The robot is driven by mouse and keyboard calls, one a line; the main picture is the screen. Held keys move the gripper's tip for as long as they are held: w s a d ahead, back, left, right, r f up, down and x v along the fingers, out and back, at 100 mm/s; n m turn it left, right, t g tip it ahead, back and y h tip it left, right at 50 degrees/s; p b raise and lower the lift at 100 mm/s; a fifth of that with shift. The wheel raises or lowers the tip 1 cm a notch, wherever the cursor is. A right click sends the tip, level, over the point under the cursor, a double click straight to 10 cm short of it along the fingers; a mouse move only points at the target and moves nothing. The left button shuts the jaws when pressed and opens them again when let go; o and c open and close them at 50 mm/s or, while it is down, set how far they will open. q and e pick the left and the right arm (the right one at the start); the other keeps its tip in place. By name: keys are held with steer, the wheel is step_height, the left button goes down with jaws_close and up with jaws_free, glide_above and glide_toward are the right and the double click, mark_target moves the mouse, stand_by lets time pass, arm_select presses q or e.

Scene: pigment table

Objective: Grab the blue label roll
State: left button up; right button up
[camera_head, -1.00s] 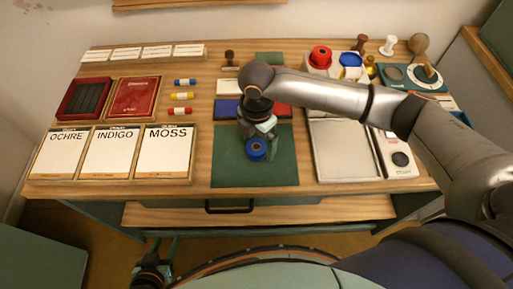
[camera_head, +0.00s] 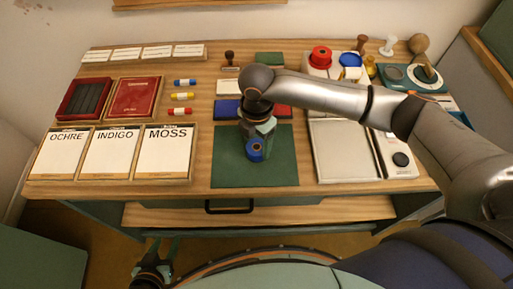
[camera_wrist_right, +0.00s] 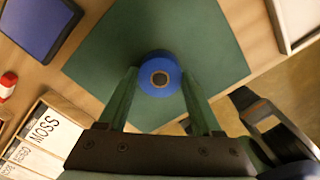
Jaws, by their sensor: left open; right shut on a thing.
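A blue roll (camera_head: 255,150) with a dark core is at the green mat (camera_head: 278,172) in front of me. In the right wrist view the blue roll (camera_wrist_right: 176,72) sits between the two green fingers of my right gripper (camera_wrist_right: 160,84), which is shut on it. In the head view my right gripper (camera_head: 258,138) comes down over the mat from behind the roll. Whether the roll touches the mat is hard to tell. My left gripper (camera_head: 158,254) is open and empty, low in front of the table.
A red roll (camera_head: 320,56) and another blue round item (camera_head: 350,60) stand at the back right. A grey tray (camera_head: 341,150) lies right of the mat. Label cards (camera_head: 110,152) and small coloured tubes (camera_head: 181,97) lie to the left. A drawer handle (camera_head: 229,207) is below the table edge.

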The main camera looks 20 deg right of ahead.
steer(key=shift+c, duration=0.6)
